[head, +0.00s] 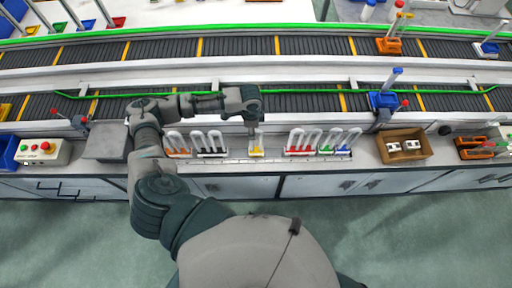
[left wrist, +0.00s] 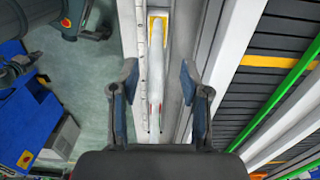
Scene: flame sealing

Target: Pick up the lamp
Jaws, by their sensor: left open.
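Several U-shaped white-tube lamps with coloured bases stand in a row on the near ledge. One lamp with a yellow base (head: 256,151) stands below my left gripper (head: 252,128). In the left wrist view, a lamp with a yellow base (left wrist: 157,19) and a pale tube lies between the two fingers of my left gripper (left wrist: 159,76). My right gripper is not in view.
Orange and black-based lamps (head: 211,153) stand to the left, and red-based lamps (head: 300,152) to the right. A cardboard box (head: 403,147) with white items sits farther right. A grey box (head: 106,146) and a button panel (head: 43,151) sit left. Conveyors (head: 220,47) run behind.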

